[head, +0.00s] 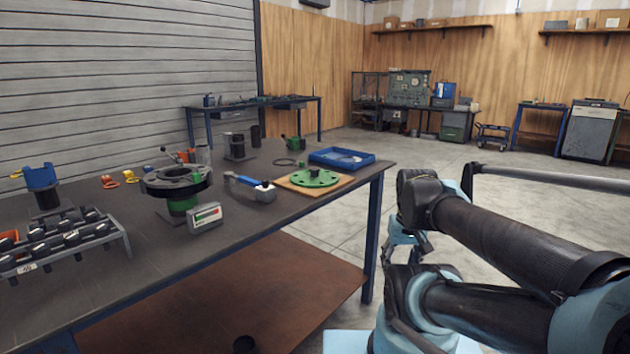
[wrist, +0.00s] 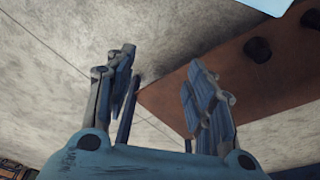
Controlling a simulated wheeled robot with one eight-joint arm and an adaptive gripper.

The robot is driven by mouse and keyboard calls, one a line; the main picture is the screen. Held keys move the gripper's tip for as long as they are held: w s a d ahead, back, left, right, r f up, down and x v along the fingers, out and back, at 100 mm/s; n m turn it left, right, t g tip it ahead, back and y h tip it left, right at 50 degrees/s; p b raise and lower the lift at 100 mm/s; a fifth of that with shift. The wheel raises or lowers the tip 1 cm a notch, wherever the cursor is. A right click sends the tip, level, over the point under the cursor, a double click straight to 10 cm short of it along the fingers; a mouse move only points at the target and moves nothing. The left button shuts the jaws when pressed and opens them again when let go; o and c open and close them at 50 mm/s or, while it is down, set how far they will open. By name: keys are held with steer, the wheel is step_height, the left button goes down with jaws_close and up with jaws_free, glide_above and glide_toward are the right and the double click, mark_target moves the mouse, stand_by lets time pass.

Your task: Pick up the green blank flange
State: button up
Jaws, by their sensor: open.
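The green blank flange (head: 314,178) is a flat round disc with holes and a raised centre. It lies on a wooden board (head: 333,187) near the right end of the workbench in the head view. My gripper (head: 413,245) hangs off to the right of the bench, past its corner, apart from the flange and lower than the bench top. In the wrist view my gripper (wrist: 165,95) is open with nothing between its fingers. The flange is not visible in the wrist view, which shows floor and the bench's brown lower shelf (wrist: 250,75).
A blue tray (head: 342,158) sits behind the board. A blue-handled tool (head: 250,187) and a grey box (head: 205,218) lie to the left. A flanged pipe piece (head: 178,185) stands further left. The bench's blue leg (head: 372,240) is near my arm. Floor to the right is open.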

steer(key=w+a+r+n+y, duration=0.1)
steer(key=w+a+r+n, duration=0.25)
steer(key=w+r, duration=0.55)
steer(key=w+a+r+n+y, duration=0.15)
steer(key=w+a+r, duration=0.35)
steer(key=w+r, duration=0.5)
steer(key=n+y, duration=0.1)
steer(key=n, duration=0.4)
glide_toward(316, 169)
steer(key=shift+t, duration=0.3)
steer(key=f, duration=0.1)
steer(key=a+f, duration=0.2)
steer(key=f, duration=0.1)
steer(key=shift+s+f, duration=0.1)
steer(key=x, duration=0.4)
steer(key=shift+w+d, duration=0.2)
steer(key=shift+w, duration=0.1)
steer(key=shift+w+a+f, duration=0.1)
steer(key=shift+a+f, duration=0.05)
steer(key=shift+f, duration=0.45)
steer(key=shift+c, duration=0.5)
jaws_close()
